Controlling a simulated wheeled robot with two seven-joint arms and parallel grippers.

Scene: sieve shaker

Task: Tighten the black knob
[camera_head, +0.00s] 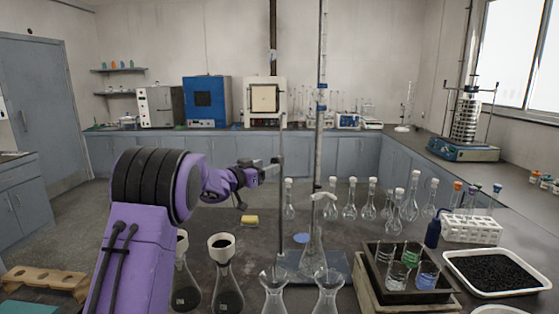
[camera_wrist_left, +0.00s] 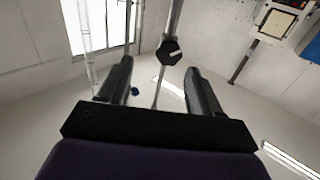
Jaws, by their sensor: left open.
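My left gripper (camera_head: 270,168) reaches in from the left, above the bench, close to a thin upright metal rod (camera_head: 281,215). In the left wrist view the gripper (camera_wrist_left: 158,66) is open, its two dark fingers apart. A black knob (camera_wrist_left: 168,51) with a pale mark shows on a thin rod, ahead of the fingertips and between them in the picture. I see nothing held in the fingers. Whether they touch the knob I cannot tell. In the head view I cannot make out the knob. My right gripper is not in view.
Several stoppered flasks (camera_head: 350,208), a dark tray of beakers (camera_head: 370,282) and a white tray (camera_head: 452,262) lie right. The sieve shaker (camera_head: 465,118) stands far right.

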